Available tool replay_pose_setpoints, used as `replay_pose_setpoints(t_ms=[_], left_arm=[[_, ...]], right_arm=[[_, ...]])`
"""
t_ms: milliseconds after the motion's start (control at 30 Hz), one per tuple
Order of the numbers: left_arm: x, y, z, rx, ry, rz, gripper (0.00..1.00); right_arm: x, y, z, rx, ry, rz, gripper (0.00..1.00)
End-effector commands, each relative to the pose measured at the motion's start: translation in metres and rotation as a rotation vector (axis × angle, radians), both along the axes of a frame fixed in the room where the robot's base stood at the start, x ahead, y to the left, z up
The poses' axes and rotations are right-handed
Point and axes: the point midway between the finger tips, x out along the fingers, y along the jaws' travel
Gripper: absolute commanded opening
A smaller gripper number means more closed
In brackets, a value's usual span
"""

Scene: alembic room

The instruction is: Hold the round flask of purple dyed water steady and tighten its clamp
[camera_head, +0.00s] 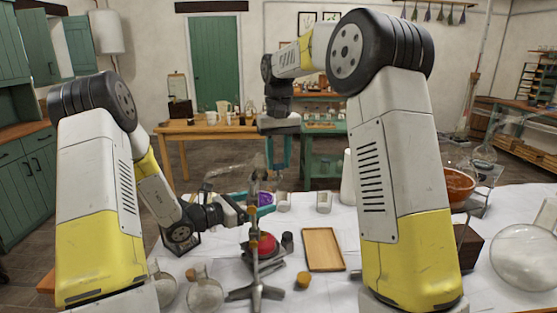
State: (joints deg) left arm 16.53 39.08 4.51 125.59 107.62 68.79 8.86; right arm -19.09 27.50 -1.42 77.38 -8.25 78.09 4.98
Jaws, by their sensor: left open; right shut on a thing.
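The round flask of purple dyed water (265,199) shows as a small purple patch behind the upright rod of a metal stand (255,292). Its glass is hard to make out, and the stand partly hides it. The clamp is on the stand near the flask, small and not clear. My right gripper (280,160) points down from above with its teal fingers shut, seemingly on the flask's upper part; the contact is too small to see well. My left gripper (246,206) is open, coming in from the left at the flask's height, close to the rod.
A red round thing (266,243) sits low by the stand. A wooden tray (323,249), a cork-coloured piece (303,280) and a dark small jar (287,241) lie nearby. Clear glass flasks (205,293) stand at the front left. A brown bowl (459,184) is at the right.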

Motion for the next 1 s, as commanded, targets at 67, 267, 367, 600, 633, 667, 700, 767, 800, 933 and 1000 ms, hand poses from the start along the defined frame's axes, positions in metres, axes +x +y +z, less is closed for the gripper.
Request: replay_pose_setpoints(t_ms=[67,267,367,600,633,667,700,767,800,933,1000], left_arm=[[0.0000,0.0000,0.0000,0.000,0.000,0.000,0.82],[0.0000,0.0000,0.0000,0.000,0.000,0.000,0.82],[0.0000,0.0000,0.0000,0.000,0.000,0.000,0.82],[0.0000,0.0000,0.0000,0.000,0.000,0.000,0.82],[0.0000,0.0000,0.0000,0.000,0.000,0.000,0.82],[0.0000,0.0000,0.0000,0.000,0.000,0.000,0.82],[0.0000,0.0000,0.0000,0.000,0.000,0.000,0.82],[0.0000,0.0000,0.0000,0.000,0.000,0.000,0.82],[0.0000,0.0000,0.0000,0.000,0.000,0.000,0.82],[0.0000,0.0000,0.0000,0.000,0.000,0.000,0.82],[0.0000,0.0000,0.0000,0.000,0.000,0.000,0.82]], right_arm=[[0.0005,-0.0002,0.0004,0.001,-0.002,-0.010,0.00],[0.0005,-0.0002,0.0004,0.001,-0.002,-0.014,0.00],[0.0005,-0.0002,0.0004,0.001,-0.002,-0.014,0.00],[0.0003,0.0001,0.0003,0.000,-0.001,-0.012,0.55],[0.0001,0.0002,0.0002,0.001,-0.001,-0.012,0.55],[0.0001,0.0004,0.0002,0.001,-0.001,-0.011,0.55],[0.0000,0.0007,0.0002,0.001,-0.001,-0.011,0.55],[-0.0001,0.0010,0.0001,0.002,0.000,-0.010,0.55],[-0.0001,0.0012,0.0001,0.002,0.000,-0.010,0.55],[-0.0002,0.0017,0.0000,0.002,0.000,-0.008,0.55],[-0.0004,0.0019,-0.0001,0.003,0.001,0.002,0.55]])
